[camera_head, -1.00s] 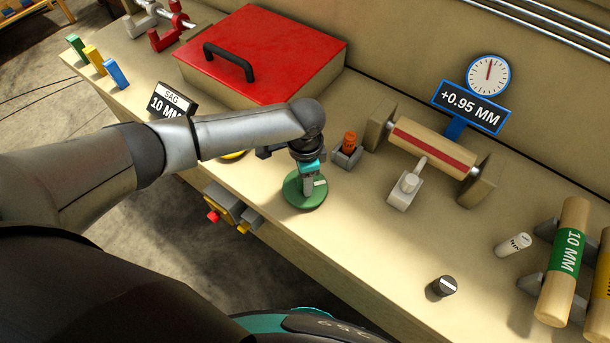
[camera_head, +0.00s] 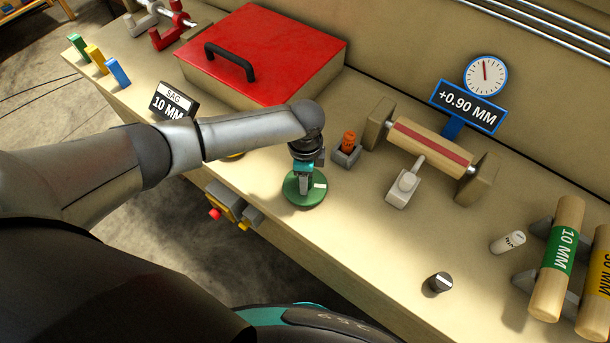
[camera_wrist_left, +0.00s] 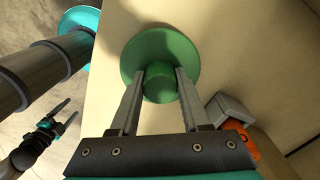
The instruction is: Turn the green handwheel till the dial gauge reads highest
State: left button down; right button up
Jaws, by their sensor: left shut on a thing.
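The green handwheel (camera_head: 292,193) lies on the bench near its front edge, with a white mark on its right side. In the left wrist view its round hub (camera_wrist_left: 159,85) sits between the fingers. My left gripper (camera_head: 304,186) points down and is shut on this hub. The dial gauge (camera_head: 487,75) stands at the back right; its red needle points almost straight up, a little left. The blue-framed display (camera_head: 467,106) below it reads +0.90 MM. My right gripper (camera_wrist_left: 65,113) shows small in the left wrist view, its fingers apart and empty.
An orange-topped piece in a grey holder (camera_head: 347,153) stands close right of the handwheel. A roller with a red stripe (camera_head: 430,144) lies behind. A red-lidded box (camera_head: 270,50) and a SAG 10 MM sign (camera_head: 173,103) stand left. A black knob (camera_head: 440,283) is front right.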

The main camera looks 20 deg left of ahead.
pick_arm(q)
jog(key=shift+c, duration=1.9)
grip_release()
notch_tip(320, 180, up, 15)
jog(key=p, duration=0.1)
jog(key=shift+r, duration=0.15)
jog(key=shift+s+d, duration=0.1)
